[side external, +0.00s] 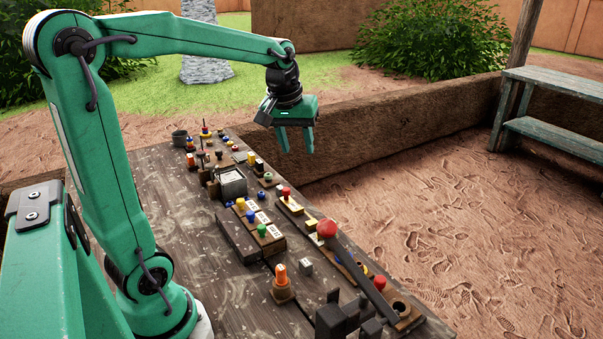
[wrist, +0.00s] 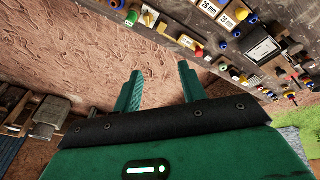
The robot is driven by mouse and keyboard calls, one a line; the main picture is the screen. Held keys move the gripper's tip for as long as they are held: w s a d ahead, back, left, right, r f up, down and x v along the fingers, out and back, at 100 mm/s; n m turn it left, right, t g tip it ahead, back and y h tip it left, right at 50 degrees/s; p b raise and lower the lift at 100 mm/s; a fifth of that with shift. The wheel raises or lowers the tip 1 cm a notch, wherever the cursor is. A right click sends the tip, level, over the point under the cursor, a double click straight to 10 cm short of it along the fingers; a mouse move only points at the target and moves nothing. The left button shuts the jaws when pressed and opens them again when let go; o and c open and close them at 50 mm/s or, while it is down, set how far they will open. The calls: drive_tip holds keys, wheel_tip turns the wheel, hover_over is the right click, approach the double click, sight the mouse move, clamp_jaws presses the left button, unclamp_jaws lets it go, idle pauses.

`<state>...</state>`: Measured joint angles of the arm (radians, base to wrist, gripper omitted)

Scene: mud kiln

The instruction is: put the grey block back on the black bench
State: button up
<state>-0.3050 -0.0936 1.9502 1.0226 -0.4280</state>
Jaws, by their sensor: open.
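A small grey block (side external: 306,266) lies on the wooden table, right of an orange-topped knob (side external: 280,280). A low black stepped form (side external: 345,318), which looks like the black bench, stands at the table's near edge and is partly cut off by the frame. My gripper (side external: 297,150) is open and empty, high above the far right side of the table, well away from the block. In the wrist view its two fingers (wrist: 160,68) are apart with bare ground beyond them. I cannot make out the grey block or the bench in the wrist view.
The table (side external: 185,235) is crowded with coloured knobs, a grey box (side external: 232,183) and a long lever with a red ball (side external: 327,228). A low mud wall (side external: 400,130) runs behind. Bare wood lies free on the table's left.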

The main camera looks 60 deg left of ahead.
drive_tip(key=s+d+f+m+t+h, duration=0.1)
drive_tip(key=s+d+f+m+t, duration=0.1)
drive_tip(key=s+d+m, duration=0.6)
drive_tip(key=shift+s+d+t, duration=0.4)
drive_tip(key=shift+s+d, duration=1.35)
drive_tip(key=shift+s, duration=1.35)
